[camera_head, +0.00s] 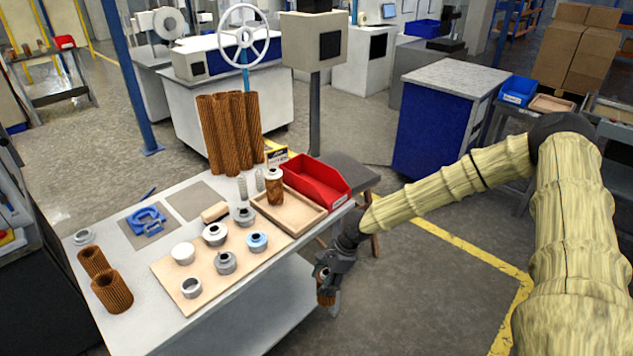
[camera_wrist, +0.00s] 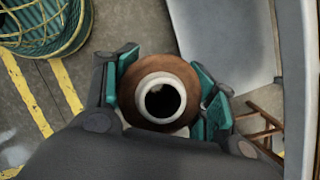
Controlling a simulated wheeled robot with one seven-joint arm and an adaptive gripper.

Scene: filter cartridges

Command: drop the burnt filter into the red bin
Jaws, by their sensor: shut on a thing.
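My gripper (camera_head: 329,278) is shut on a brown filter with a pale collar. In the wrist view the filter (camera_wrist: 160,98) sits between the two teal finger pads, its dark round opening facing the camera. In the head view only a small brown part of this filter (camera_head: 326,298) shows below the fingers, off the table's right edge. I cannot tell from its visible surface whether it is burnt. Another brown filter with a white cap (camera_head: 274,190) stands upright beside the bin.
A wooden tray (camera_head: 302,219) lies in front of the red bin. A board (camera_head: 168,272) carries several grey, white and blue caps. Tall brown cartridges (camera_head: 232,130) stand at the back. A dark stool (camera_head: 352,172) is behind the bin. A green and yellow basket (camera_wrist: 45,30) shows in the wrist view.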

